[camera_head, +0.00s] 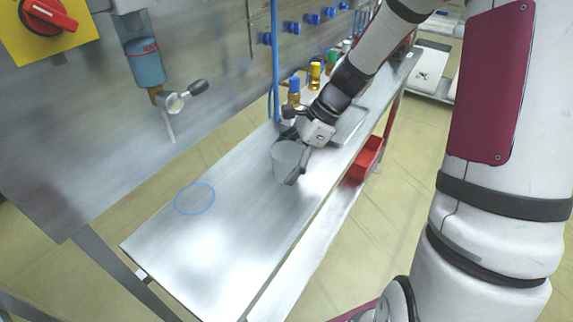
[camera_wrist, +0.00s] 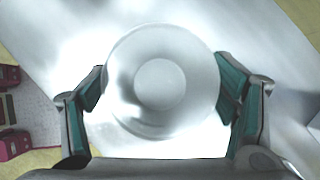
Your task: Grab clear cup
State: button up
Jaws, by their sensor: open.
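The clear cup (camera_head: 288,161) stands upright on the metal table (camera_head: 215,240), near its middle in the head view. In the wrist view the cup (camera_wrist: 160,45) is seen from above, its round rim filling the space between the fingers. My gripper (camera_head: 290,160) is at the cup with its fingers on either side. In the wrist view my gripper (camera_wrist: 165,90) is open, with green-padded fingers left and right of the cup. The right finger looks very close to the rim; I cannot tell whether it touches.
A blue ring (camera_head: 194,199) lies on the bare near-left tabletop. A blue hose (camera_head: 275,70) hangs behind the cup, with several valves (camera_head: 294,86) beyond. A red bin (camera_head: 366,158) sits below the table's right edge. A tap (camera_head: 172,102) juts from the wall panel.

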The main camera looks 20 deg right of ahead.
jog(key=shift+c, duration=0.2)
jog(key=c, duration=0.9)
jog(key=shift+r, duration=0.15)
